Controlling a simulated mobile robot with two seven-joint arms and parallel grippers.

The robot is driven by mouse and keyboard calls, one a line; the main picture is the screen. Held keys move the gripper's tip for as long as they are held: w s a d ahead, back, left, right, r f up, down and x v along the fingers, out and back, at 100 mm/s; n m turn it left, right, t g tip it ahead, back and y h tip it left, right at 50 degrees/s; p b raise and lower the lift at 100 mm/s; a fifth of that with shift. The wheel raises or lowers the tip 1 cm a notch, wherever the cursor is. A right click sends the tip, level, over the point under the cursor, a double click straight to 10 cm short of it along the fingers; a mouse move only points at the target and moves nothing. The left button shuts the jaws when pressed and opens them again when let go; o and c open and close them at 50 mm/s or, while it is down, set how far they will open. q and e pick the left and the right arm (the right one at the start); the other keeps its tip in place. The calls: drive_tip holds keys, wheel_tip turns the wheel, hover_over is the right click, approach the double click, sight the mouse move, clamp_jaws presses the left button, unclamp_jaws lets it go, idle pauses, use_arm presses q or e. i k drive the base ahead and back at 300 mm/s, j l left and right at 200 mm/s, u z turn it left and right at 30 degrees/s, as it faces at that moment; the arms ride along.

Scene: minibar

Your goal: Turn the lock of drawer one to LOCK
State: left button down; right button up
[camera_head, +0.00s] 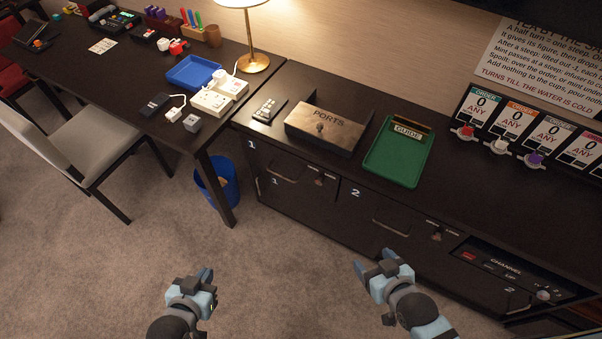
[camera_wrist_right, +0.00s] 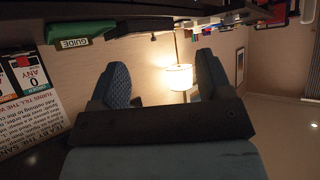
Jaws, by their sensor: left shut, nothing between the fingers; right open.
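The drawer one front (camera_head: 300,188) is dark, marked 1, and set in the left part of the cabinet below the ports box. It has a bar handle (camera_head: 286,171) and, to the right of it, a small lock (camera_head: 319,182) with pale labels above it. The lock is too small to tell which way it points. My left gripper (camera_head: 206,276) is shut and empty, low over the carpet, left of and apart from the drawer. My right gripper (camera_head: 374,266) is open and empty in front of the cabinet, apart from it; its spread fingers show in the right wrist view (camera_wrist_right: 162,76).
Drawer two (camera_head: 375,210) has its own handle and lock (camera_head: 436,237). On the cabinet top are a PORTS box (camera_head: 325,130), a green GUIDE tray (camera_head: 397,160) and a remote (camera_head: 269,110). A blue bin (camera_head: 222,185) stands left. The carpet between is clear.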

sight(319, 181)
drive_tip(key=j+z, duration=0.1)
drive_tip(key=j, duration=0.4)
drive_tip(key=j+z, duration=0.1)
drive_tip(key=j, duration=0.4)
drive_tip(key=k+j+z, duration=0.1)
drive_tip(key=j, duration=0.4)
drive_tip(key=j+z, duration=0.1)
drive_tip(key=j, duration=0.4)
drive_tip(key=k+j+z, duration=0.1)
drive_tip(key=j, duration=0.35)
drive_tip(key=k+j+z, duration=0.1)
drive_tip(key=j, duration=0.4)
drive_tip(key=i+j+z, duration=0.1)
drive_tip(key=i+j, duration=0.15)
drive_tip(key=j, duration=0.15)
